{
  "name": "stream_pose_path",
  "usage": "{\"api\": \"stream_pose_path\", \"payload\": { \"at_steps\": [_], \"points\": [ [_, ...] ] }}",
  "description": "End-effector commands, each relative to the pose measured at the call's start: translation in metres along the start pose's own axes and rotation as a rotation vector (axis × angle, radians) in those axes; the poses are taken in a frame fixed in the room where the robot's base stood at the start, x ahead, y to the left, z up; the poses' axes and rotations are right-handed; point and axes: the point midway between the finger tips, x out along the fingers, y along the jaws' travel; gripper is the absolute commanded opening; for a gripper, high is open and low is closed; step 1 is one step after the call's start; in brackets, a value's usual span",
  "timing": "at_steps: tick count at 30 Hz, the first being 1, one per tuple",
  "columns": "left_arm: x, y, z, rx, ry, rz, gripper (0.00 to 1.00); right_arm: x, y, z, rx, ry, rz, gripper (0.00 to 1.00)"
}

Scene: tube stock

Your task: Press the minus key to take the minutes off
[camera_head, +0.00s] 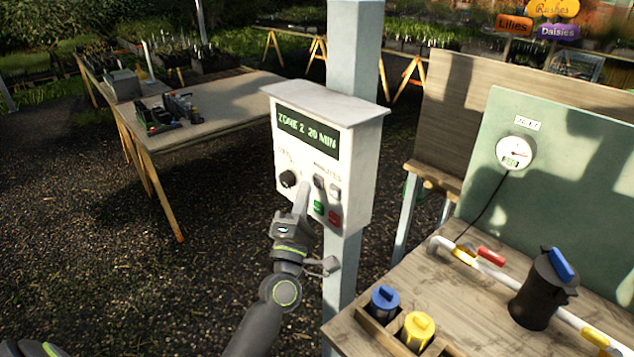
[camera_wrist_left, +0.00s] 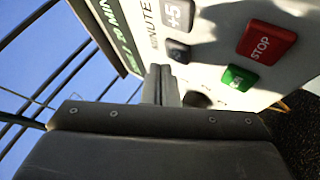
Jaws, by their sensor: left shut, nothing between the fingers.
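The white control box (camera_head: 352,160) hangs on a pale post, with its display (camera_head: 308,134) reading "ZONE 2 20 MIN". Below the display is a dark key (camera_head: 318,182), likely the minus key, though its sign is not legible; a light key (camera_head: 336,191) stands to its right. In the left wrist view the light key (camera_wrist_left: 178,14) reads "+5", and the dark key (camera_wrist_left: 178,52) lies beside it. My left gripper (camera_head: 303,188) is shut and empty, its tips (camera_wrist_left: 160,72) close beside the dark key. I cannot tell whether they touch. My right gripper is not in view.
A dark knob (camera_head: 288,178) sits left of the keys. A green key (camera_head: 318,207) and red STOP key (camera_wrist_left: 266,42) lie below. Open gravel lies at left.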

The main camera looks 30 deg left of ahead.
Motion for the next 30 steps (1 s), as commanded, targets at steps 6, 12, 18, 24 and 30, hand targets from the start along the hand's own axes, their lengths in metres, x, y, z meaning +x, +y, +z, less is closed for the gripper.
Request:
{"api": "stream_pose_path", "payload": {
  "at_steps": [6,12,18,24,30],
  "points": [
    [0.0000,0.0000,0.0000,0.000,0.000,0.000,0.00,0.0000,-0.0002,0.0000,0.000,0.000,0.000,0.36],
    [0.0000,0.0000,0.0000,0.000,0.000,0.000,0.00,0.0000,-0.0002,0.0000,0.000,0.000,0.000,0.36],
    [0.0000,0.0000,0.0000,0.000,0.000,0.000,0.00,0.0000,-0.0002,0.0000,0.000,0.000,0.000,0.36],
    [0.0021,-0.0016,0.0015,0.000,0.000,0.000,0.00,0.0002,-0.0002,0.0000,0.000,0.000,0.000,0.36],
    [0.0062,-0.0041,0.0045,-0.001,0.000,0.000,0.00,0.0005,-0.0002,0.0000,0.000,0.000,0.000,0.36]
  ]
}}
